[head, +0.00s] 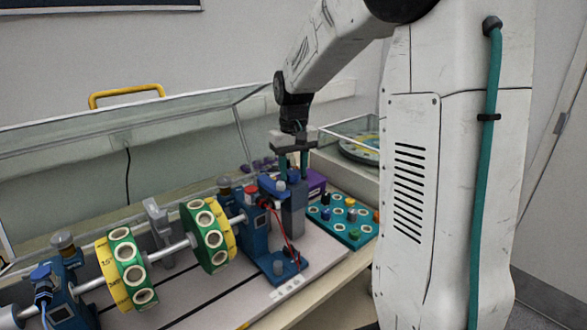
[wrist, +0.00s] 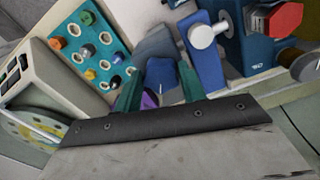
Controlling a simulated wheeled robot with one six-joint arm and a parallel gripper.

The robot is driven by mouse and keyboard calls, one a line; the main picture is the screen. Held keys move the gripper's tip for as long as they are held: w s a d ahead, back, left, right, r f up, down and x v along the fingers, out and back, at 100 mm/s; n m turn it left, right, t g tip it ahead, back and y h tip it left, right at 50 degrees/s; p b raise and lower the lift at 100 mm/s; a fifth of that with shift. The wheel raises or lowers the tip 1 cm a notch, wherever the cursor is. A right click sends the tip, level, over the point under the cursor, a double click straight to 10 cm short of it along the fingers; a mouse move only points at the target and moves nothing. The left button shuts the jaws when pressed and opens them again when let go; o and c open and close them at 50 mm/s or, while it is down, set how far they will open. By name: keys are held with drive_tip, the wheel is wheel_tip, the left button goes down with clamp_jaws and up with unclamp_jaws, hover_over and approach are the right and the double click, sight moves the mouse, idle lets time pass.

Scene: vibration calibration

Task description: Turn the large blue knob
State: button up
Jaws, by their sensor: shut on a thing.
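My gripper (head: 293,164) reaches down from above onto the motor unit at the right end of the shaft rig; it also shows in the wrist view (wrist: 159,72). Its two teal fingers stand on either side of a blue piece, which looks like the large blue knob (wrist: 166,78), and are shut on it. A grey block (head: 293,215) is below the fingers in the head view. The knob is mostly hidden by the fingers in the head view, and its turn angle cannot be told.
A teal board with several small coloured knobs (head: 352,232) lies right of the grey block. A purple box (head: 316,183) stands close behind. The shaft carries green and yellow discs (head: 125,268) on the left. A red hexagonal knob (wrist: 285,17) is at the wrist view's upper right.

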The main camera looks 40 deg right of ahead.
sight(294, 172)
drive_tip(key=o, duration=1)
drive_tip(key=shift+c, duration=0.2)
wheel_tip(294, 172, up, 8)
drive_tip(key=shift+f, duration=0.1)
idle(0.3)
drive_tip(key=s+a+f+n, duration=0.1)
drive_tip(key=s+a, duration=0.4)
drive_tip(key=s, duration=0.4)
drive_tip(key=s+a+f+t, duration=0.1)
drive_tip(key=s+a, duration=0.5)
drive_tip(key=s, duration=0.3)
drive_tip(key=s+a+f+n, duration=0.1)
drive_tip(key=s+a, duration=0.4)
drive_tip(key=s, duration=0.4)
drive_tip(key=shift+a+f+n, duration=0.2)
drive_tip(key=shift+a+n, duration=0.05)
drive_tip(key=shift+n, duration=0.05)
